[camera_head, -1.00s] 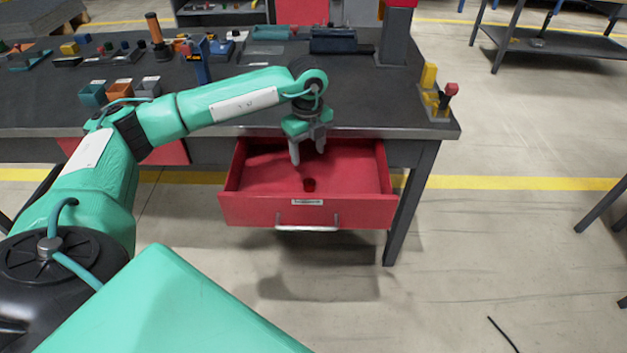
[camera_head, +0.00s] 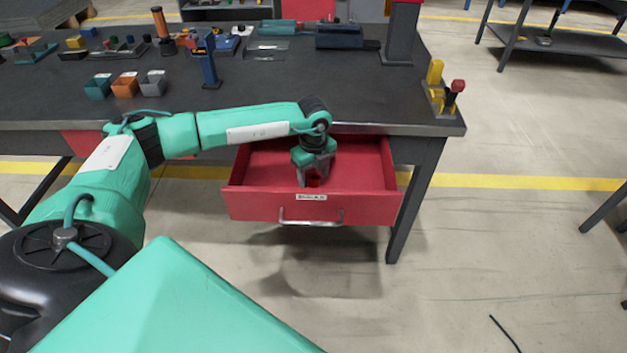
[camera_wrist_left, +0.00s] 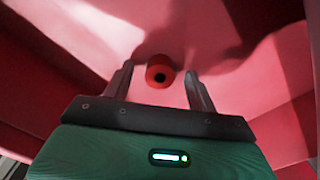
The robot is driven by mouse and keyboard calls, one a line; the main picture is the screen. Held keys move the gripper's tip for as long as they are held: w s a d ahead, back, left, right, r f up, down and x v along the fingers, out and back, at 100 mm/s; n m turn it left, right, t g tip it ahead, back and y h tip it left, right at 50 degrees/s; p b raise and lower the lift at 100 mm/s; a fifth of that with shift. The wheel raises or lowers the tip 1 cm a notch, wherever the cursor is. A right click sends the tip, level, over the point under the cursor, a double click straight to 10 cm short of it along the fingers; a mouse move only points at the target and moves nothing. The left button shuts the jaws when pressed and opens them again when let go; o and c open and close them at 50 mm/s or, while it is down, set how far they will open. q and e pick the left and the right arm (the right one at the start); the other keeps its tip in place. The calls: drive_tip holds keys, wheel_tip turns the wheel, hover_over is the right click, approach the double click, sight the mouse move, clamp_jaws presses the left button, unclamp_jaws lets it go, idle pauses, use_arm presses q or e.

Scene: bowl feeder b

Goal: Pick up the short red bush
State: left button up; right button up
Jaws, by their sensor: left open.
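The short red bush (camera_head: 313,181) stands in the open red drawer (camera_head: 262,207), near its front wall. In the left wrist view the bush (camera_wrist_left: 160,70) is a small red ring with a dark hole, between and just beyond my two fingertips. My left gripper (camera_head: 313,184) reaches down into the drawer at the bush; in the wrist view its fingers (camera_wrist_left: 158,76) are apart, one on each side. I cannot tell whether either finger touches it. My right gripper is not in view.
The dark workbench (camera_head: 270,95) above holds bins (camera_head: 125,87), a blue post (camera_head: 208,65) and a yellow fixture with a red knob (camera_head: 440,92). The bench's middle is clear.

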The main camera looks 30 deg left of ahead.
use_arm(q)
drive_tip(key=c, duration=1.1)
